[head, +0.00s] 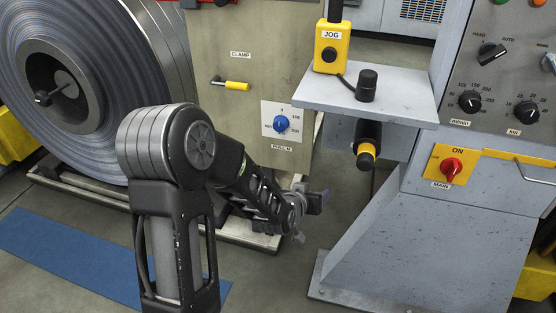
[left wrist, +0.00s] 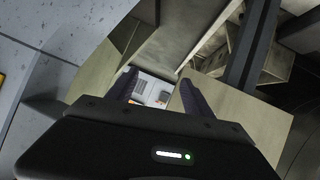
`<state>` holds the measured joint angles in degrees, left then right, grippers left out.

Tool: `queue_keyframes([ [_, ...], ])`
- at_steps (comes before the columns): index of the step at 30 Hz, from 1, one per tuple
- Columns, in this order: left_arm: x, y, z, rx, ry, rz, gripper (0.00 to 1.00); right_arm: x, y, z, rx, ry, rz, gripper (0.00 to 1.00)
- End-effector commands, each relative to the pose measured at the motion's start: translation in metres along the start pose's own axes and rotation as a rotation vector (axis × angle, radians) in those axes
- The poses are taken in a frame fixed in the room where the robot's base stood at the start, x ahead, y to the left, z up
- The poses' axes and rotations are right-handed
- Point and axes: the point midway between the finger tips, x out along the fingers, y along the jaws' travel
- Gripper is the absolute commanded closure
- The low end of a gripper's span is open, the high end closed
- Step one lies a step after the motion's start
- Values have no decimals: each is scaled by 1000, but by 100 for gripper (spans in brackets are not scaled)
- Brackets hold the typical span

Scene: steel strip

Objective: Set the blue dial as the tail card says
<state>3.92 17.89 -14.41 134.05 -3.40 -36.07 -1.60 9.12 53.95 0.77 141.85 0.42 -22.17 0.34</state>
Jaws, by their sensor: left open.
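The blue dial (head: 281,123) sits on a white scale plate (head: 286,114) on the beige cabinet's front, above a label that seems to read PULL N. Small numbers surround the dial; its pointer is too small to read surely. My left gripper (head: 314,201) is below and right of the dial, apart from it, near the cabinet's lower edge. In the left wrist view its two dark fingers (left wrist: 158,82) are apart. Beyond them a small white patch (left wrist: 152,90) with grey and reddish marks shows; I cannot tell whether it is the tail card. My right gripper is out of view.
A large steel coil (head: 75,110) stands at the left. A grey shelf (head: 365,100) with a yellow JOG box (head: 332,47) juts out right of the dial. A control panel with a red MAIN switch (head: 452,167) is at the right. A yellow clamp handle (head: 237,85) sticks out left of the dial.

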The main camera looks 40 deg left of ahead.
Motion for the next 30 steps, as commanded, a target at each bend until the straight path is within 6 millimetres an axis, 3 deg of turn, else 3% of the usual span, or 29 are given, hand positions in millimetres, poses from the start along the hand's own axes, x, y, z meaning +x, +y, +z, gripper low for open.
queue_keyframes([
  [1, 14, -23, -9, -7, 104, -20, 40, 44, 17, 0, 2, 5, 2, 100],
  [6, -4, -76, -80, -30, 381, -80, 40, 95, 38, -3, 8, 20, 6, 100],
  [9, -20, -97, -107, -40, 485, -104, 40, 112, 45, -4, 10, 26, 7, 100],
  [17, -39, -114, -131, -50, 567, -126, 40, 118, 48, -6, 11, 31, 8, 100],
  [30, -28, -115, -135, -48, 562, -126, 40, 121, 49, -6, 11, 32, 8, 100],
])
